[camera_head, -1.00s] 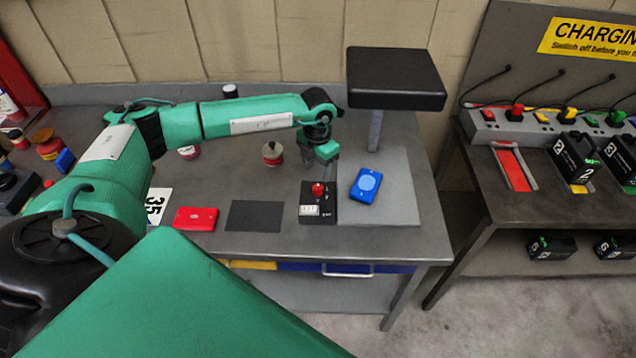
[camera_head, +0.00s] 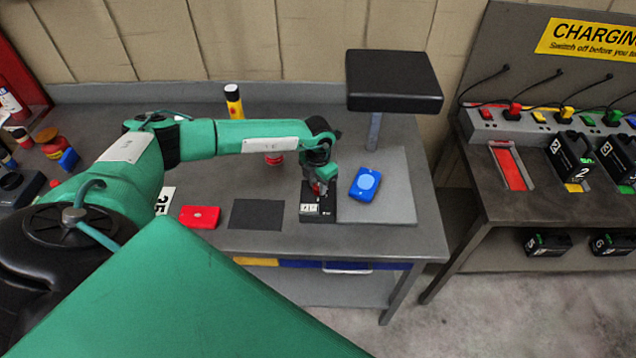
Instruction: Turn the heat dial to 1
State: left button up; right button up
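A small black box (camera_head: 318,215) with a white label and a red dial (camera_head: 318,188) on it stands near the front of the grey workbench. This looks like the heat dial. My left gripper (camera_head: 320,186) comes down from above right at the red dial, its fingers beside or around it. The fingers partly hide the dial, so its setting cannot be read, and I cannot tell whether they are shut on it. My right gripper is not in view.
A blue device (camera_head: 365,184) lies on a grey plate just right of the box, below a black padded post (camera_head: 394,80). A dark mat (camera_head: 257,214) and a red box (camera_head: 199,216) lie to the left. A yellow-black bottle (camera_head: 233,101) stands behind my arm.

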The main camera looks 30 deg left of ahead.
pick_arm(q)
jog(key=shift+c, duration=0.8)
jog(key=shift+f+m+b, duration=0.2)
jog(key=shift+m+b, duration=0.4)
jog(key=shift+b, duration=0.35)
jog(key=m+b, duration=0.7)
jog(key=b, duration=0.2)
jog(key=shift+m, duration=0.3)
jog(key=shift+r+m+b, duration=0.1)
jog(key=shift+m+b, duration=0.8)
jog(key=shift+b, duration=0.15)
jog(key=shift+r+m+b, duration=0.15)
jog(key=shift+m+b, duration=0.35)
jog(key=shift+m, duration=0.2)
jog(key=o, duration=1)
